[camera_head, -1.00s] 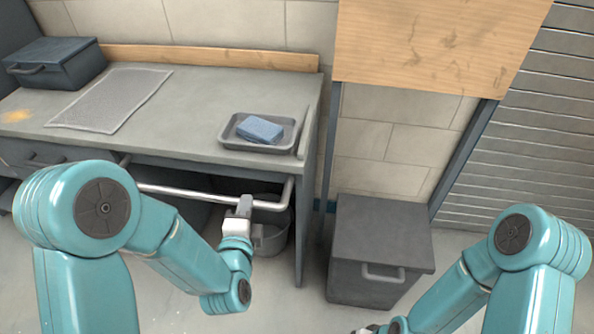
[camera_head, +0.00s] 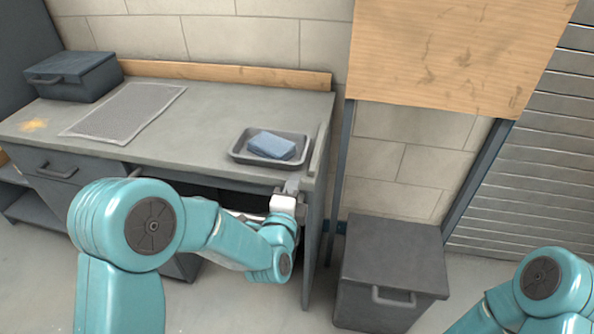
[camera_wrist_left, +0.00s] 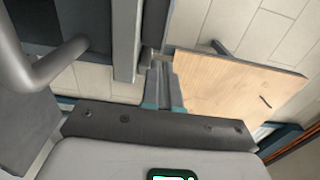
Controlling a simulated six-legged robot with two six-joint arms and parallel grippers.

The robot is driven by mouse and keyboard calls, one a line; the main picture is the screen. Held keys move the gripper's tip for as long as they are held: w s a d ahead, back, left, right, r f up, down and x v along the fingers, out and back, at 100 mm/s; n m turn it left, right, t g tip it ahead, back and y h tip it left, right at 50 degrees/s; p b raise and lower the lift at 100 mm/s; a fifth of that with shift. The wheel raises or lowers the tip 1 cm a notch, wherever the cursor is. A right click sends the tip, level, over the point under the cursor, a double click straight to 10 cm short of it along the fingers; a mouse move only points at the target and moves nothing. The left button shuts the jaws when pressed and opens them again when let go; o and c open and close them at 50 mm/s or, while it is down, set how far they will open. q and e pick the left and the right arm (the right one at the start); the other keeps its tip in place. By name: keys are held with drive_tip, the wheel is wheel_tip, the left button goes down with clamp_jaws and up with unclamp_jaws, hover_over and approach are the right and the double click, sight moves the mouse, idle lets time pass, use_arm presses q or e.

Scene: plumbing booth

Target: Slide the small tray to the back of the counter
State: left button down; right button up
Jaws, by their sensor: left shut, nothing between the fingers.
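The small grey tray (camera_head: 237,153) sits near the right front of the counter (camera_head: 200,135), with a folded blue cloth or sponge (camera_head: 272,145) in it. My left gripper (camera_head: 292,186) is at the counter's front edge, just below and in front of the tray's right part. It is shut and empty; its closed fingers also show in the left wrist view (camera_wrist_left: 162,88). The tray does not show clearly in the left wrist view. My right arm comes in at the lower right of the head view, and its gripper is out of the frame.
A raised lip (camera_head: 319,150) borders the counter's right end. A wooden strip (camera_head: 230,74) lines the back, with clear counter behind the tray. A mesh mat (camera_head: 125,112) and dark box (camera_head: 72,76) are left; a dark cabinet (camera_head: 393,260) stands right.

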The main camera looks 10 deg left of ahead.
sight(299, 165)
use_arm(q)
drive_tip(key=shift+w+p, duration=0.3)
drive_tip(key=shift+w, duration=1.75)
use_arm(e)
drive_tip(key=shift+r, duration=0.45)
use_arm(q)
drive_tip(key=shift+w, duration=0.15)
use_arm(e)
drive_tip(key=shift+f, duration=0.15)
